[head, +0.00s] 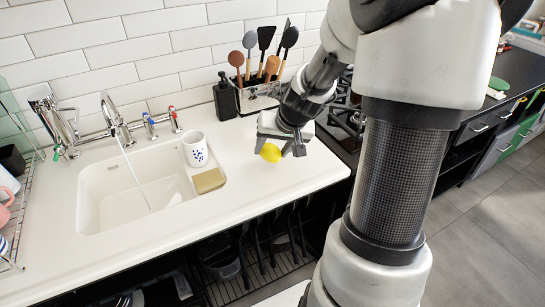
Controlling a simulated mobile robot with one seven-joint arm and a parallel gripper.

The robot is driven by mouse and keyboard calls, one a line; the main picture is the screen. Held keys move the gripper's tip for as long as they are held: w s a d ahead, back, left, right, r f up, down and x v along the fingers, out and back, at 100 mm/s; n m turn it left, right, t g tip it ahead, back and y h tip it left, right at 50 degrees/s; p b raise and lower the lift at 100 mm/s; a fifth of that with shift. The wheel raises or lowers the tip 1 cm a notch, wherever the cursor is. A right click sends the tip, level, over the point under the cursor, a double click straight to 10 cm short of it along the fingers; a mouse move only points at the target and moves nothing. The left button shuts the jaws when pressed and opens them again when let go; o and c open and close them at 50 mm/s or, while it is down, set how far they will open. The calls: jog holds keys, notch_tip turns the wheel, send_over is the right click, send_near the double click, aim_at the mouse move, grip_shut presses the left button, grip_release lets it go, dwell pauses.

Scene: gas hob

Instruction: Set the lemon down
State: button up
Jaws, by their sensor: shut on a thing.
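A yellow lemon (270,153) is between the fingers of my gripper (280,150), over the white counter (255,200) to the right of the sink. My gripper points down and is shut on the lemon. Part of the lemon is hidden by the fingers. I cannot tell whether the lemon touches the counter or hangs just above it.
The sink (130,190) has running water, with a white cup (195,149) and a sponge (208,181) at its right edge. A utensil holder (260,97) and a dark bottle (225,98) stand behind my gripper. The gas hob (343,118) is to the right. The front counter is clear.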

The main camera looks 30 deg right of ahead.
jog(key=shift+f, duration=1.2)
jog(key=shift+f+b, duration=0.2)
jog(key=shift+b, duration=0.25)
jog(key=o, duration=1.1)
jog(key=shift+r, duration=0.1)
jog(key=shift+s+d+r+p, duration=0.1)
jog(key=shift+s+r+p, duration=0.05)
jog(key=shift+r+p, duration=0.35)
jog(key=p+v, duration=0.2)
jog(key=v, duration=0.9)
